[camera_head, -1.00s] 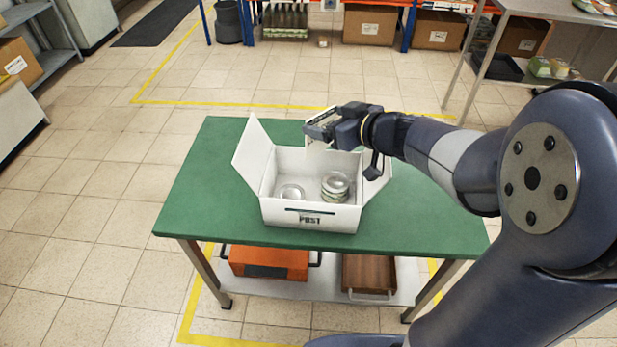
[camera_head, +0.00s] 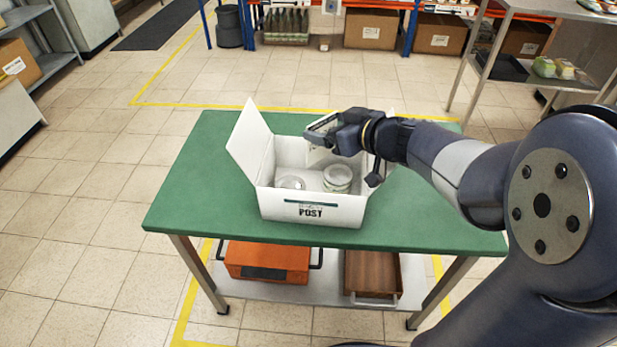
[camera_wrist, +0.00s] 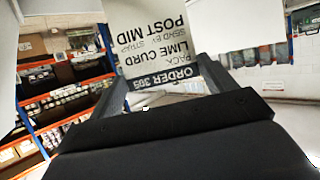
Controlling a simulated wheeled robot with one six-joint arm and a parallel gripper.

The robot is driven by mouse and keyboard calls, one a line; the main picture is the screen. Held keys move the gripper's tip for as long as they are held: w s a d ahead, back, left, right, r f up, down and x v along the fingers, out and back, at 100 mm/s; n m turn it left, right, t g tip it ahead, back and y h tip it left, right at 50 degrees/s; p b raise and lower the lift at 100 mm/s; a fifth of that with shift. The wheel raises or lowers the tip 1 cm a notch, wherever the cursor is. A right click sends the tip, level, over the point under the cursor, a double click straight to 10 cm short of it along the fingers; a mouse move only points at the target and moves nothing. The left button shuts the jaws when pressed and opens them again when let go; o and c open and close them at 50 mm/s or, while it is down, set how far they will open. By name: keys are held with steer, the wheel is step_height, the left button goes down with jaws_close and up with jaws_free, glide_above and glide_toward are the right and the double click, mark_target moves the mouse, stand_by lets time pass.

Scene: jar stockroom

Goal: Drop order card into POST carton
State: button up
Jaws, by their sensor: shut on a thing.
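The white POST carton (camera_head: 312,210) stands open on the green table, its flaps spread and its black POST print facing me. A jar with a pale lid (camera_head: 337,179) stands inside at the right, and a second round clear lid or jar (camera_head: 290,183) is inside at the left. My gripper (camera_head: 322,130) is over the back right part of the carton. It is shut on the white order card (camera_wrist: 150,40), whose print reads upside down in the wrist view: ORDER, PACK, LIME CURD, POST MID. In the head view the arm and gripper hide part of the carton's right side.
The green table top (camera_head: 190,190) is clear left and right of the carton. Below are an orange case (camera_head: 268,258) and a brown wooden box (camera_head: 371,274) on the lower shelf. A grey rack (camera_head: 520,70) stands at the back right.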

steer(key=o, duration=1.2)
steer(key=shift+c, duration=0.2)
steer(key=shift+s+d+r, duration=0.1)
steer(key=p+v, duration=0.3)
steer(key=v, duration=0.7)
steer(key=shift+s+d, duration=0.2)
